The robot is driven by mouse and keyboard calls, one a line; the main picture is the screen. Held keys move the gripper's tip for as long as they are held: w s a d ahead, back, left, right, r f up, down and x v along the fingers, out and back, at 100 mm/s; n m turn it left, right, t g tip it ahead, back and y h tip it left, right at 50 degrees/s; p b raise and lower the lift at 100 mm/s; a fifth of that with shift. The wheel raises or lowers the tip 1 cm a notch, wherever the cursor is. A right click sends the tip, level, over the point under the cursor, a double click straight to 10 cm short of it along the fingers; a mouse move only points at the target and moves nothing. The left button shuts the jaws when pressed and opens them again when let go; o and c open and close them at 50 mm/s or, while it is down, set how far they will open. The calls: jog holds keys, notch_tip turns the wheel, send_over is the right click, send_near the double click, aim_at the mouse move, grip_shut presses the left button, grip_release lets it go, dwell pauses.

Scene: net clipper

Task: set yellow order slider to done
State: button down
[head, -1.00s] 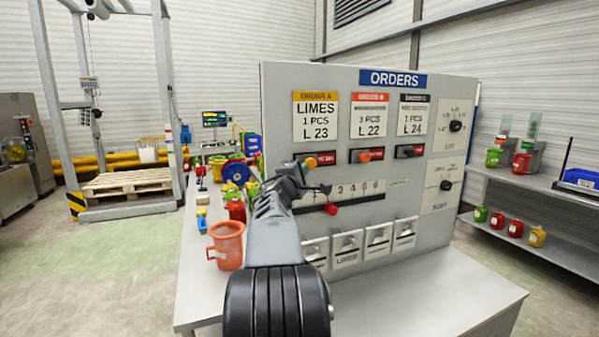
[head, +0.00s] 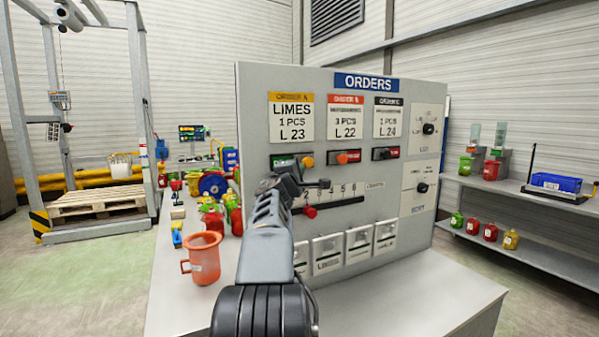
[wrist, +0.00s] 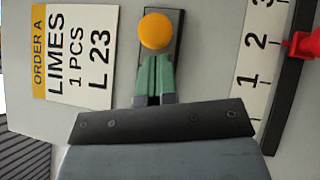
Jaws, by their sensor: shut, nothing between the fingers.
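The yellow order slider knob (head: 307,162) sits at the right end of its slot under the ORDER A LIMES card (head: 291,117). A green label (head: 284,161) shows to its left. In the wrist view the round yellow knob (wrist: 155,31) is at the top of the dark slot. My gripper (wrist: 156,80) is shut and empty, its fingertips close beside the knob on the label side. I cannot tell whether they touch it. In the head view my gripper (head: 291,175) is at the panel, just below the yellow slider, its tips partly hidden.
The orange slider (head: 342,158) and the black-card slider (head: 380,155) show red labels. A red knob (head: 310,212) sits on the numbered scale below; it also shows in the wrist view (wrist: 306,44). An orange mug (head: 203,260) stands left of my arm.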

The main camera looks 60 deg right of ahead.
jog(key=w+b+v, duration=0.2)
jog(key=b+v, duration=0.2)
jog(key=v, duration=0.8)
jog(key=shift+f, duration=0.25)
jog(key=shift+a, duration=0.15)
